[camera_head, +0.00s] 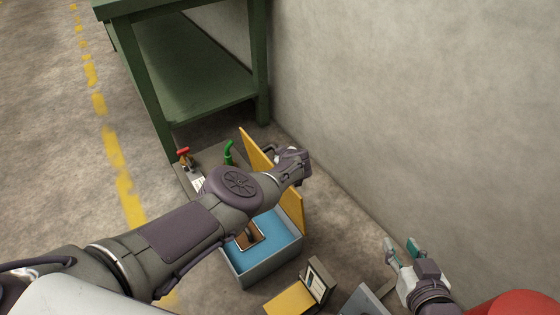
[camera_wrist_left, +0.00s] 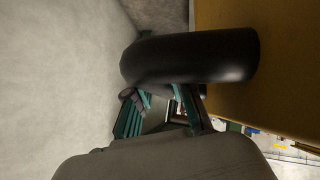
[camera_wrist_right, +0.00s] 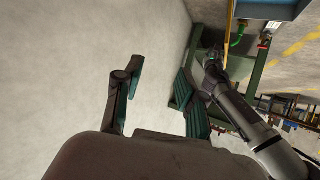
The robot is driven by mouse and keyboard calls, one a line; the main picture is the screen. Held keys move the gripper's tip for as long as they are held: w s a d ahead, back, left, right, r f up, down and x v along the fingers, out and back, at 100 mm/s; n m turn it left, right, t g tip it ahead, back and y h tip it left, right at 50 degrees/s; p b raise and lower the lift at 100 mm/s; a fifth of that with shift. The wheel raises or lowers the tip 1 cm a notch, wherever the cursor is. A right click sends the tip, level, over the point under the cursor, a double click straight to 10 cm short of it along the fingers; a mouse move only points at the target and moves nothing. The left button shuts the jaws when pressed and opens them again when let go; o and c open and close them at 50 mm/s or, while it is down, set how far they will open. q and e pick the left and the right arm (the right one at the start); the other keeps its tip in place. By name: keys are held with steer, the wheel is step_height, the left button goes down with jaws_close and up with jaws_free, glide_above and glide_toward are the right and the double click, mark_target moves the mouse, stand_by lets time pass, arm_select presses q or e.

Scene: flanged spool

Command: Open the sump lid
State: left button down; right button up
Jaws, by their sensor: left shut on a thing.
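The yellow sump lid (camera_head: 256,152) stands steeply raised along the wall side of the grey sump box (camera_head: 265,268), which shows blue inside. The lid fills the right of the left wrist view (camera_wrist_left: 270,75), with its thick black handle (camera_wrist_left: 195,58). My left gripper (camera_head: 290,158) is at the lid's wall-facing side, shut on the handle; its teal fingers (camera_wrist_left: 165,108) are partly hidden behind the handle. My left forearm crosses over the box and hides part of it and of the lid. My right gripper (camera_head: 403,252) is open and empty near the wall, away from the lid.
A brown object (camera_head: 248,237) is inside the box. A red-handled valve (camera_head: 184,155) and a green pipe (camera_head: 229,152) stand beyond it. A small yellow-and-grey item (camera_head: 298,293) lies in front. A green bench (camera_head: 190,80) stands behind; the wall (camera_head: 410,110) is close on the right.

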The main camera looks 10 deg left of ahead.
steer(key=w+a+r+t+y+b, duration=0.2)
steer(key=w+r+t+b, duration=0.1)
steer(key=r+t, duration=0.55)
arm_select(q)
steer(key=shift+w+d+r+m+g+y+b, duration=0.15)
steer(key=shift+w+d+b, duration=0.15)
steer(key=shift+w+b, duration=0.2)
steer(key=shift+w+d+f+m+g+y+b, duration=0.1)
steer(key=shift+w+d+m+g+y+b, duration=0.05)
steer(key=shift+w+d+b, duration=0.3)
arm_select(e)
steer(key=s+r+t+y, duration=0.3)
steer(key=s+r+t, duration=0.1)
steer(key=r, duration=0.7)
steer(key=shift+a+n+t, duration=0.3)
steer(key=shift+t, duration=0.25)
arm_select(q)
steer(key=shift+a, duration=0.1)
steer(key=c, duration=1.1)
jaws_free()
steer(key=shift+o, duration=0.5)
steer(key=shift+s, duration=0.1)
arm_select(e)
steer(key=shift+s, duration=0.1)
